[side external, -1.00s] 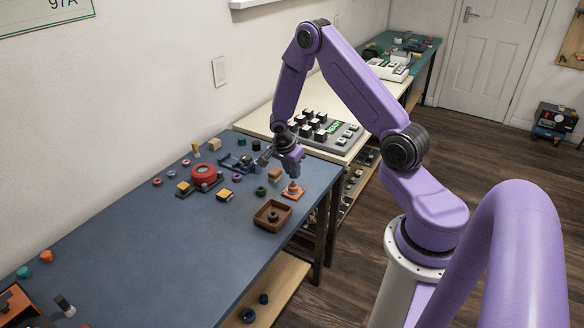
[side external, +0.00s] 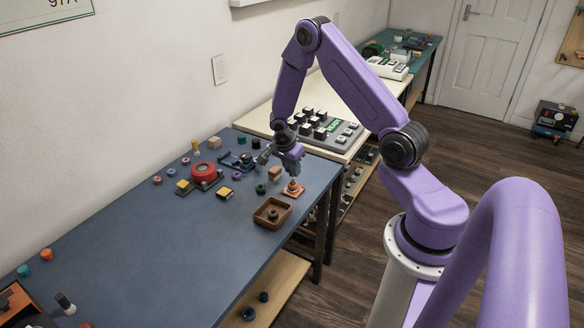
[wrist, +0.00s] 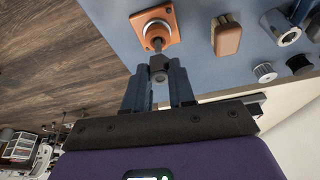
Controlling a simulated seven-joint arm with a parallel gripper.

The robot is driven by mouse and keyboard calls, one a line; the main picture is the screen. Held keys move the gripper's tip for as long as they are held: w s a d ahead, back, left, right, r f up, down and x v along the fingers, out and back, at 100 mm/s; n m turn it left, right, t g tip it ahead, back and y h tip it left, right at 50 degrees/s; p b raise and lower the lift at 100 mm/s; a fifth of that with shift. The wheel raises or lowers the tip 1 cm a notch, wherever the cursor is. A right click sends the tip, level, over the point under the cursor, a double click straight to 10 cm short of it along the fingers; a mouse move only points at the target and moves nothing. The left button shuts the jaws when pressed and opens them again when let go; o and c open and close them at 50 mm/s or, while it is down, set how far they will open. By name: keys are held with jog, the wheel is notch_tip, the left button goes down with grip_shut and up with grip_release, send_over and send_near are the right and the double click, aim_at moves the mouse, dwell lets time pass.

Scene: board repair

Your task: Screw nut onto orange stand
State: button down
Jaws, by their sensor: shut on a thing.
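The orange stand (side external: 293,190) is near the right edge of the blue bench, with a square base and an upright post. In the wrist view the stand (wrist: 165,14) is just beyond the fingertips, its grey post pointing toward them. My gripper (wrist: 159,73) is shut on a small dark nut (wrist: 158,62). The nut is at the tip of the post in this view; whether it touches or is threaded on I cannot tell. In the side view my gripper (side external: 292,170) is above the stand, and the nut is too small to make out.
A brown tray (side external: 257,217) sits in front of the stand. A red round part (side external: 203,169) and several small pieces lie farther left.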

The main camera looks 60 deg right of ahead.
aim_at(292, 174)
jog(key=shift+f, duration=1.5)
dwell(2.3)
dwell(0.5)
jog(key=c, duration=0.9)
grip_release()
